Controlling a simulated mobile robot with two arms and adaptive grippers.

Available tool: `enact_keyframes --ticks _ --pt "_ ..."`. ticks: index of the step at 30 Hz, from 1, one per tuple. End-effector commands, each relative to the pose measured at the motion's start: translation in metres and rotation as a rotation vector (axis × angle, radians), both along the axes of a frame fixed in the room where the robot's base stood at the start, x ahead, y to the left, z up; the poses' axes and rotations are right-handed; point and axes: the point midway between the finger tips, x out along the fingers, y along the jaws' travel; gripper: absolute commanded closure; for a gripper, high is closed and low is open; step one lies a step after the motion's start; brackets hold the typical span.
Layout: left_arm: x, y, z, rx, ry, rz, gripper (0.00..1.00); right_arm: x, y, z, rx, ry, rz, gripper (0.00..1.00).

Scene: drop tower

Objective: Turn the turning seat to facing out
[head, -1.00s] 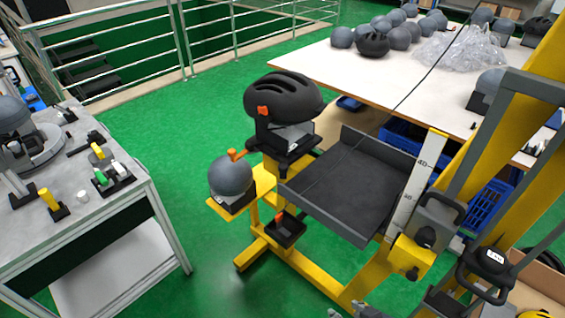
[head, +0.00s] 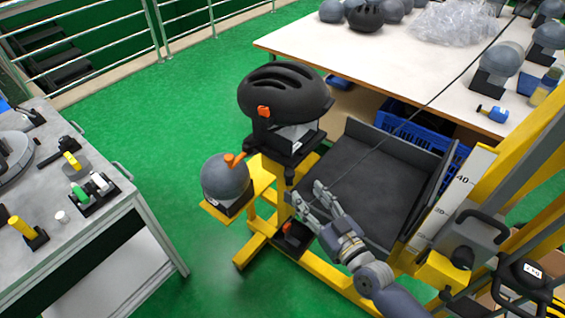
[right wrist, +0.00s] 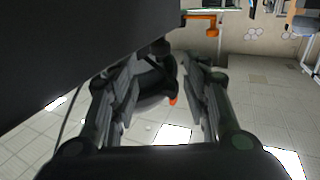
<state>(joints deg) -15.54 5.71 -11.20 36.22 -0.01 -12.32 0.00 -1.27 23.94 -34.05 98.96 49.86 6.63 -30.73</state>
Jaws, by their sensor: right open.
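The turning seat seems to be the black mount (head: 300,150) on the yellow stand, carrying a black helmet (head: 285,93); I cannot tell its facing. An orange lever (head: 234,160) sticks out left of its post. A grey headform (head: 226,177) rests on a yellow side plate (head: 211,210). A black block with an orange part (head: 289,229) sits lower on the stand. My right gripper (head: 307,194) is open, just below and right of the mount, above the lower block. In the right wrist view its fingers (right wrist: 165,80) stand apart, with a dark, orange-tipped part beyond them. My left gripper is not visible.
A dark tray (head: 385,190) lies right of my right gripper, beside a scale and yellow tower frame. A white table (head: 400,75) with helmets stands behind. A grey workbench (head: 110,240) is at left. Green floor between bench and stand is clear.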

Motion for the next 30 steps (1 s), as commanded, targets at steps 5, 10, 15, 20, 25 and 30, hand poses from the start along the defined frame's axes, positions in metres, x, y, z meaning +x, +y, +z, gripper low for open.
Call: enact_keyframes --ticks 5,10,15,20,25,30 --pt "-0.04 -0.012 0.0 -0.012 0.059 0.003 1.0 0.02 0.013 0.003 0.003 -0.003 0.0 0.57" --pt "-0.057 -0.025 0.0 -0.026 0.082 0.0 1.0 0.049 0.031 0.003 0.002 -0.003 0.001 0.57" --pt "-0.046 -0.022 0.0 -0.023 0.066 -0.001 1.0 0.073 0.045 0.001 0.001 -0.002 0.001 0.57" --pt "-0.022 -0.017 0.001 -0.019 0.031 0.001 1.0 0.086 0.053 0.001 0.001 -0.002 0.001 0.57" --pt "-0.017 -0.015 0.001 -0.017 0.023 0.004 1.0 0.09 0.056 0.001 0.001 0.0 0.001 0.57" --pt "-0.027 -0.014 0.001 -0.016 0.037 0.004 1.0 0.09 0.056 0.001 0.001 0.0 0.001 0.57"
